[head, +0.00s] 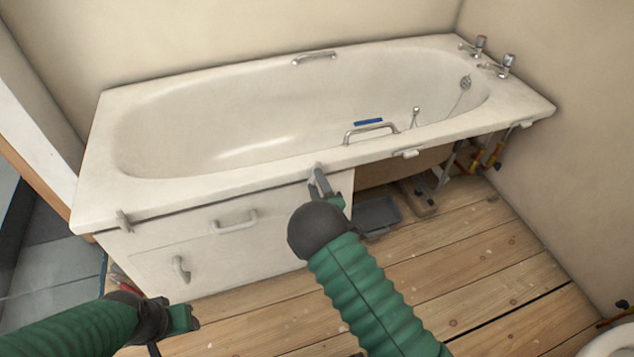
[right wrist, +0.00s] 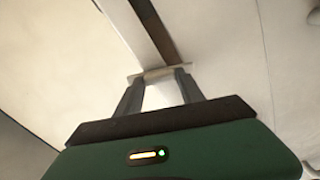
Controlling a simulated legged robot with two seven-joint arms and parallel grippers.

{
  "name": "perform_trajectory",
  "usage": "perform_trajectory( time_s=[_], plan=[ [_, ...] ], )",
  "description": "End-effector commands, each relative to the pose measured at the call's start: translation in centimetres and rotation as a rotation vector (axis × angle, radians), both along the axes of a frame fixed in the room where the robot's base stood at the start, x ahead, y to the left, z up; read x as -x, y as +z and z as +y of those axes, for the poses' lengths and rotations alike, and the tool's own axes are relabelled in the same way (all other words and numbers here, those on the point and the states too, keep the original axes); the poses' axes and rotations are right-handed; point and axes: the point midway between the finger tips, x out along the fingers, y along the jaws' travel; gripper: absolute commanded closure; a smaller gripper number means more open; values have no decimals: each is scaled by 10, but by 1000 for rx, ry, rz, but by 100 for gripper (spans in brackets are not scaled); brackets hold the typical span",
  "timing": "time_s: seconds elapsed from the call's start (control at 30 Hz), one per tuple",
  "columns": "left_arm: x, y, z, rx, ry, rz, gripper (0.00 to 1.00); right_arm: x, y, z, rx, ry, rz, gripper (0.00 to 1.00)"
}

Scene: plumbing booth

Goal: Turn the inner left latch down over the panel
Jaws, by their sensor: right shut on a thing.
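The white panel (head: 160,262) stands upright under the left part of the bath's front rim. The inner left latch (head: 316,168), a small pale piece, is at the rim above the panel's right end. My right gripper (head: 319,184) is shut on this latch and partly hides it, so its exact angle is hard to tell. In the right wrist view, the latch (right wrist: 158,73) shows at the tips of the two dark fingers (right wrist: 158,88). My left gripper (head: 190,319) hangs low in front of the panel, apart from it; its jaw opening is unclear.
The outer left latch (head: 123,221) points down over the panel's left end. Two more latches (head: 408,153) (head: 525,124) lie along the rim to the right. The space under the right half is open, with a grey tray (head: 377,215) and pipes (head: 492,153). Wooden floor (head: 470,250) is clear.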

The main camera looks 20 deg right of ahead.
Motion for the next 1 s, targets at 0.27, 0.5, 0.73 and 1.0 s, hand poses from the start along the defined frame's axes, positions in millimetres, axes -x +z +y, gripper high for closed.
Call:
perform_trajectory(
  time_s=[0.27,0.5,0.73,1.0],
  plan=[
    [0,5,0,0,0,0,55,1,-4,4,138,7,5,95],
    [0,6,0,0,0,0,55,2,-6,4,185,8,5,95],
    [0,6,0,0,0,0,55,2,-6,4,191,9,6,95],
    [0,6,0,0,0,0,55,2,-7,4,190,9,6,43]
  ],
)
